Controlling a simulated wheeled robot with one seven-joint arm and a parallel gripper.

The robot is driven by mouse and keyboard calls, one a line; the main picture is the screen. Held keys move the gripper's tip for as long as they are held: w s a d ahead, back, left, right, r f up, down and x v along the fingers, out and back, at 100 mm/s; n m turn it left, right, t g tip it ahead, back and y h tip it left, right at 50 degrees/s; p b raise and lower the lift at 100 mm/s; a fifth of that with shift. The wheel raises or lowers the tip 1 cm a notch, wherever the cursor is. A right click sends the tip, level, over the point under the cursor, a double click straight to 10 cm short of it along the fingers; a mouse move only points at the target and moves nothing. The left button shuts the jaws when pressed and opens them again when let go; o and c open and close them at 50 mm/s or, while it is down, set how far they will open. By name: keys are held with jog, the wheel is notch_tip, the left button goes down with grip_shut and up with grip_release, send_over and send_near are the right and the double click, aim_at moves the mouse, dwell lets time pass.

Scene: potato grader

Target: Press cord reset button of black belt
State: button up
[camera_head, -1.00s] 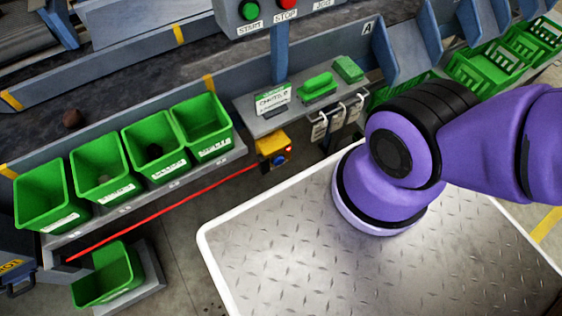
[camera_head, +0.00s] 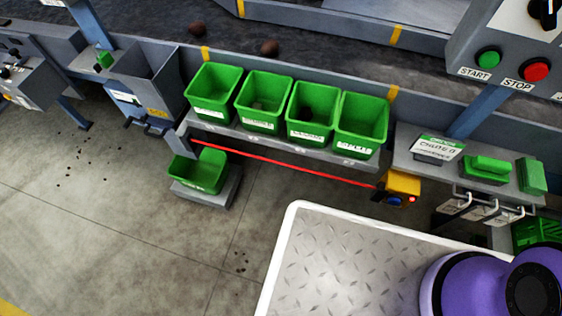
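The black belt (camera_head: 330,62) runs along the back, with a few brown potatoes on it. A yellow pull-cord switch box (camera_head: 404,184) sits at the right end of a taut red cord (camera_head: 290,164), below the shelf edge. On its front is a blue button (camera_head: 396,201), and beside it a small red light (camera_head: 411,199) that looks lit. My purple arm shows at the lower right, over my deck. My gripper is outside the view.
Several green bins (camera_head: 262,103) stand on a ledge above the cord. Another green bin (camera_head: 201,173) sits on a low grey scale. A panel with START and STOP buttons (camera_head: 537,71) is at the upper right. My white-rimmed deck fills the lower right. The floor at left is mostly clear.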

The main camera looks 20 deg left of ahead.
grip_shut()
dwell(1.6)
